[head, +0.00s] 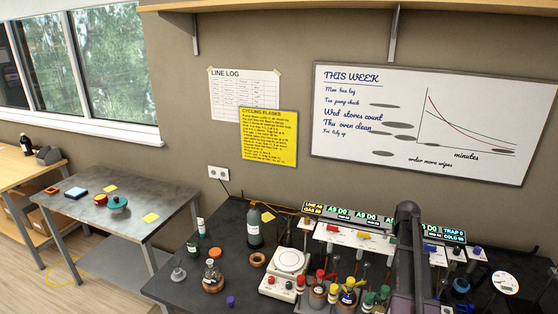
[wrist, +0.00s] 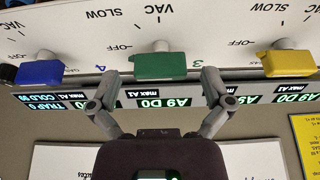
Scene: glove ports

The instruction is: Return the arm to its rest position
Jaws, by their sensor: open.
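My gripper (wrist: 160,80) is open and empty in the wrist view, where the picture looks upside down. Its two fingertips stand to the left and right of a green tap handle (wrist: 160,65) on a white panel (wrist: 215,52). I cannot tell whether they touch it or how far off it is. A blue handle (wrist: 40,73) and a yellow handle (wrist: 290,64) sit to either side, clear of the fingers. In the head view my arm (head: 408,245) reaches over the bench at right; my gripper is hidden there.
The panel with displays (head: 366,217) stands along the wall. In front are flasks, coloured caps and a white hotplate (head: 291,261). A dark bottle (head: 254,228) stands left of the panel. A shelf (head: 300,5) runs above. A grey table (head: 125,218) is at left.

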